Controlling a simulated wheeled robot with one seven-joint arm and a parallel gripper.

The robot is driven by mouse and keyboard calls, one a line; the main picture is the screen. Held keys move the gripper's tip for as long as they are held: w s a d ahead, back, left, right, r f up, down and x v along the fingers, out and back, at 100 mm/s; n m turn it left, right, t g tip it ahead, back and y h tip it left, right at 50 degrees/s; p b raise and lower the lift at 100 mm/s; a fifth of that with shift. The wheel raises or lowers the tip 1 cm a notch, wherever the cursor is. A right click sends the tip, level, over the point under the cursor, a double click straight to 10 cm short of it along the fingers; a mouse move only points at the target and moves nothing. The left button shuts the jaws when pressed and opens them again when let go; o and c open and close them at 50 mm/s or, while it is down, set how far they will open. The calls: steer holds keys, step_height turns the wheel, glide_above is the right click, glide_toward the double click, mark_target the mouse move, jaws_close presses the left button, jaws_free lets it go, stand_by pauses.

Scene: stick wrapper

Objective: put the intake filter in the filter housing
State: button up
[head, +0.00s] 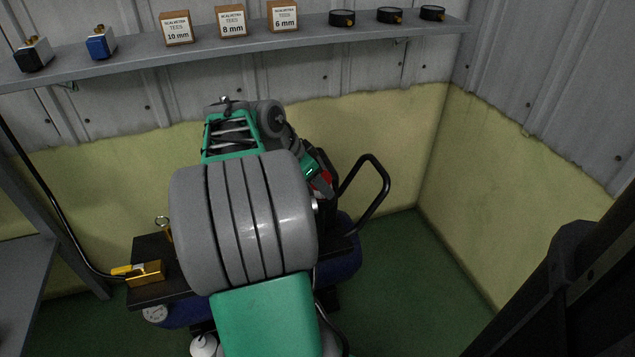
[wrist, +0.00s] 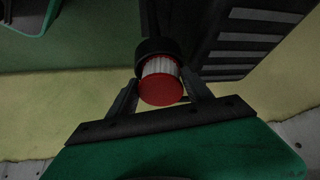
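The intake filter (wrist: 161,82), with a red round end and white pleated sides, sits between the two fingers of my gripper (wrist: 160,78) in the wrist view. The fingers close in on its sides and appear to touch it. A black round part, apparently the filter housing (wrist: 157,47), is right at the filter's far end. The filter looks lined up with it and partly inside or against it; how deep I cannot tell.
A compressor with a blue tank (head: 345,262) and black handle (head: 376,190) stands behind my arm. A brass fitting with a hose (head: 143,273) is at left. A shelf (head: 110,66) with small boxes and gauges runs along the wall. Green floor is clear at right.

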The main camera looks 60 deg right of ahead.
steer(key=o, duration=0.4)
steer(key=shift+d, duration=0.1)
steer(key=shift+c, duration=0.2)
steer(key=shift+r, duration=0.1)
steer(key=shift+w+r, duration=0.1)
steer(key=shift+r, duration=0.05)
steer(key=p+v, duration=0.6)
steer(key=v, duration=0.6)
steer(key=w+a+f+n+t+y, duration=0.1)
steer(key=w+a+f+n+t, duration=0.2)
steer(key=a+n, duration=0.45)
steer(key=w+a+f+n+y, duration=0.15)
steer(key=w+a+n, duration=0.25)
steer(key=a, duration=0.6)
steer(key=w+a+f+n+t, duration=0.2)
steer(key=w+a+f+n, duration=0.2)
steer(key=a+n, duration=0.3)
steer(key=s+a+f+n+y, duration=0.1)
steer(key=s+a+n, duration=0.1)
steer(key=a, duration=0.4)
steer(key=s+a+f+n+y, duration=0.1)
steer(key=s+a+f+n, duration=0.1)
steer(key=a, duration=0.5)
steer(key=shift+f+n+y, duration=0.2)
steer(key=shift+n+y, duration=0.15)
steer(key=shift+n, duration=0.4)
